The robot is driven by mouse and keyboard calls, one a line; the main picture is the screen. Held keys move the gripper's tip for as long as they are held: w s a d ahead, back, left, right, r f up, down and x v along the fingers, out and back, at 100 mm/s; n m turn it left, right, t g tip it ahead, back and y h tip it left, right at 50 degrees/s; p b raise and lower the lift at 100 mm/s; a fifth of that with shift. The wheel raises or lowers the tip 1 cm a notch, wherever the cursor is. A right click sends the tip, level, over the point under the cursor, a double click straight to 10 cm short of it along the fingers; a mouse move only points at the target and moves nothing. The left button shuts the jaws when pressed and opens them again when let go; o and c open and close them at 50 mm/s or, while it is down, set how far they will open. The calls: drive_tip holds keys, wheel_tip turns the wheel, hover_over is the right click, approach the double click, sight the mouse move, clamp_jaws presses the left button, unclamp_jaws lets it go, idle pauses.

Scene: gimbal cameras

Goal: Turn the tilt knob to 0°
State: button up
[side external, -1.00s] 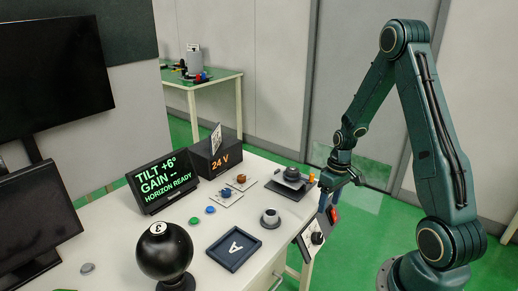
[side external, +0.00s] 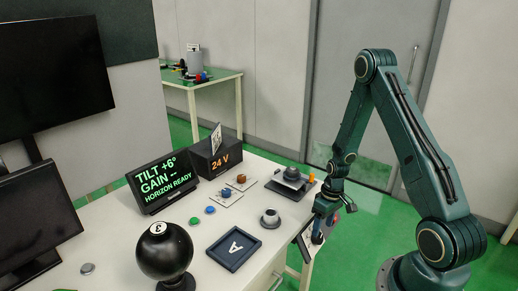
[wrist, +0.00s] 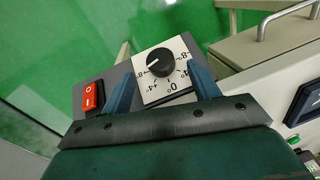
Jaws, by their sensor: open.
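The black tilt knob (wrist: 160,63) sits on a white dial plate with marks from -8 to +8 in the wrist view. Its white pointer line aims to the left, toward the plus side, away from the 0 mark. My gripper (wrist: 158,68) is open, with one blue finger on each side of the dial in the picture. Whether the fingers touch the knob cannot be told. In the side view my gripper (side external: 324,212) is low at the table's right edge and mostly hides the knob panel. The display (side external: 163,181) reads TILT +6°, GAIN --, HORIZON READY.
A red rocker switch (wrist: 92,94) is beside the dial on the same panel.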

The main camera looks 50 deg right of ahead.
sight(320, 238)
drive_tip(key=shift+a+f, duration=0.2)
drive_tip(key=shift+f, duration=1)
drive_tip(key=shift+a+f, duration=0.15)
drive_tip(key=shift+f, duration=1)
drive_tip(key=c, duration=1)
